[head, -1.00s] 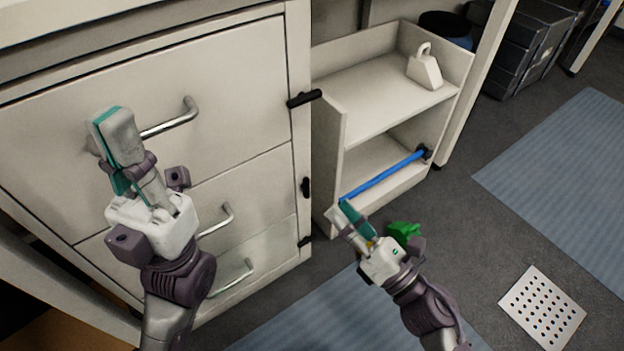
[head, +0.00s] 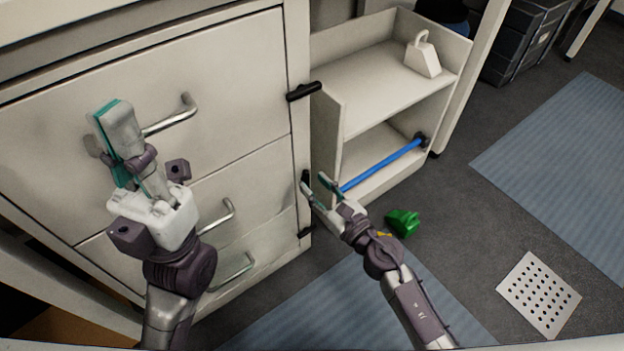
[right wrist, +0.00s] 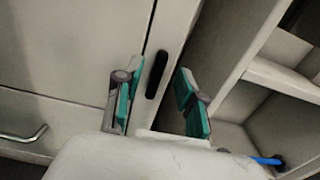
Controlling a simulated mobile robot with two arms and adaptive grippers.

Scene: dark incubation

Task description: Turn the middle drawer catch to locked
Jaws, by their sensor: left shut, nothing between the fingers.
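The middle drawer catch (head: 305,177) is a small black bar on the cabinet's right frame post, partly behind my right gripper in the head view. In the right wrist view the catch (right wrist: 157,74) stands nearly upright between the two fingers, ahead of them with no clear contact. My right gripper (head: 314,184) is open; its teal-padded fingers also show in the wrist view (right wrist: 152,92). The middle drawer (head: 262,177) looks closed. My left gripper (head: 108,114) is shut and empty in front of the top drawer (head: 225,75).
The top catch (head: 303,91) lies crosswise; another black catch (head: 304,232) sits below. A low shelf unit (head: 332,135) with a blue bar (head: 382,166) and a white weight-like block (head: 422,57) stands right of the post. A green object (head: 403,222) and perforated plate (head: 539,294) lie on the floor.

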